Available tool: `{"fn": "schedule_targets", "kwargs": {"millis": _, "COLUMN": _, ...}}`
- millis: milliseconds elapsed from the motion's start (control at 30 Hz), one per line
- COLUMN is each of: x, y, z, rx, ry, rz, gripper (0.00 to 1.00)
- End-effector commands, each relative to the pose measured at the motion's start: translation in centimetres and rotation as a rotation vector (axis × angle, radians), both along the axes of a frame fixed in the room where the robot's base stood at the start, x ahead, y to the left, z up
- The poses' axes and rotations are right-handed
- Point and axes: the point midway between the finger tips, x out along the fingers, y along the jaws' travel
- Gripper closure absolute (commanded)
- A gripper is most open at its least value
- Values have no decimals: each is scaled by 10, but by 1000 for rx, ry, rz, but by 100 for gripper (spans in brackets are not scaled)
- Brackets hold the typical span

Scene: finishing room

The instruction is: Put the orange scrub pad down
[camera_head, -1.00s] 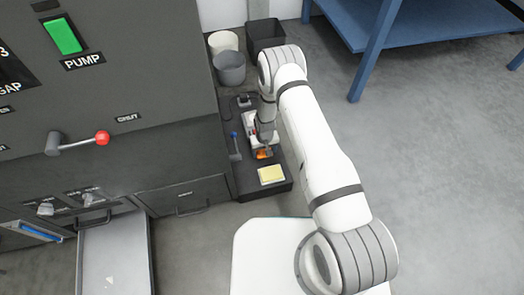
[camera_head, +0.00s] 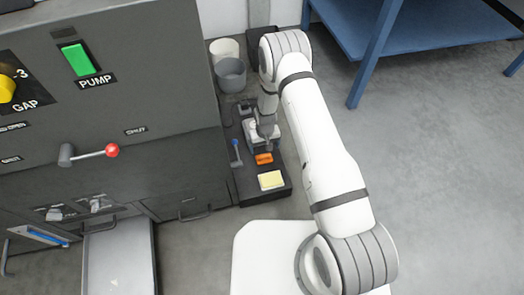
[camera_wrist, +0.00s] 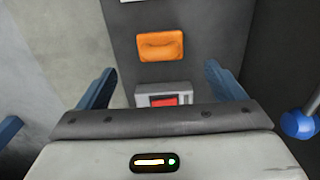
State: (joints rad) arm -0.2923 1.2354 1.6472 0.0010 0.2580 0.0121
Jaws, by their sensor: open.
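The orange scrub pad (camera_head: 264,159) lies on the dark narrow bench top (camera_head: 247,186), between the yellow pad and the base of a white and grey device. In the wrist view the pad (camera_wrist: 160,46) lies flat, ahead of my gripper and apart from its fingers. My gripper (camera_wrist: 160,88) is open and empty, its two blue-grey fingers spread wide. In the head view my gripper (camera_head: 265,136) hangs above the bench, just behind the pad, its fingers too small to make out.
A yellow pad (camera_head: 271,180) lies at the bench's near end. A blue-handled tool (camera_head: 236,148) is on the left. A grey device with a red face (camera_wrist: 163,98) sits below the gripper. Buckets (camera_head: 230,73) stand behind. The machine with its red-knobbed lever (camera_head: 111,150) borders the left.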

Motion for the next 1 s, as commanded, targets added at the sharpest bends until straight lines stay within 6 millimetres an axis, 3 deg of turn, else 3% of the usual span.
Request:
{"fn": "schedule_targets", "kwargs": {"millis": 100, "x": 0, "y": 0, "z": 22, "rx": 0, "ry": -1, "rz": 0, "gripper": 11}}
{"fn": "schedule_targets", "kwargs": {"millis": 433, "x": 1, "y": -1, "z": 37, "rx": 0, "ry": -1, "rz": -2, "gripper": 11}}
{"fn": "schedule_targets", "kwargs": {"millis": 533, "x": 5, "y": -5, "z": 57, "rx": 2, "ry": -7, "rz": -10, "gripper": 11}}
{"fn": "schedule_targets", "kwargs": {"millis": 667, "x": 12, "y": -17, "z": 113, "rx": 6, "ry": -19, "rz": -33, "gripper": 11}}
{"fn": "schedule_targets", "kwargs": {"millis": 767, "x": 11, "y": -31, "z": 169, "rx": 8, "ry": -28, "rz": -58, "gripper": 11}}
{"fn": "schedule_targets", "kwargs": {"millis": 1000, "x": -19, "y": -71, "z": 291, "rx": 11, "ry": -45, "rz": -114, "gripper": 11}}
